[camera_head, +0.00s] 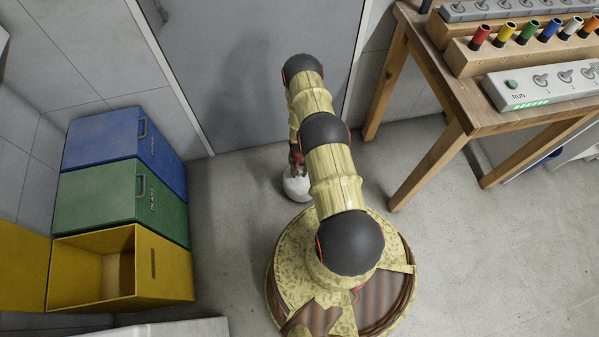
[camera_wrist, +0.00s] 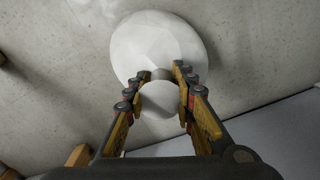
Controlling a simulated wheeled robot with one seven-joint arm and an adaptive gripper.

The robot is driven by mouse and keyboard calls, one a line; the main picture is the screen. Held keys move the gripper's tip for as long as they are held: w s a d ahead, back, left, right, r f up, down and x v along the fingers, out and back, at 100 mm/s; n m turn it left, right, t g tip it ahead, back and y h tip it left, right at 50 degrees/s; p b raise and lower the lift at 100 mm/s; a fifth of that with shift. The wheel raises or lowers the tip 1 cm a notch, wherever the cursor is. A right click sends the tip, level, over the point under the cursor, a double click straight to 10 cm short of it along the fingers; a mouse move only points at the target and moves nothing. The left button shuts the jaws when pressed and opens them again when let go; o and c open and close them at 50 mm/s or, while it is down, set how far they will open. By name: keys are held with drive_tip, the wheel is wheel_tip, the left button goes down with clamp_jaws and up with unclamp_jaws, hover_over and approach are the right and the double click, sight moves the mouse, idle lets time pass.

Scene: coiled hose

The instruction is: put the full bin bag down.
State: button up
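The full bin bag (camera_head: 296,188) is a rounded white bundle just below my gripper (camera_head: 297,160), close to the floor left of my base. I cannot tell whether it touches the floor. In the wrist view the bag (camera_wrist: 148,42) is a broad pale shape beyond the fingertips, with a narrower neck and a rounded top. My gripper (camera_wrist: 162,74) has its fingers on either side of that neck and top, and it appears shut on them. The arm partly hides the bag in the head view.
A blue bin (camera_head: 100,140), a green bin (camera_head: 95,197) and an open, empty-looking yellow bin (camera_head: 165,270) stand at the left. A grey door (camera_head: 235,60) is behind. A wooden table (camera_head: 455,95) with control boxes stands right. Floor is clear between bins and bag.

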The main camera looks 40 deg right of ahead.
drive_tip(key=shift+o, duration=1.3)
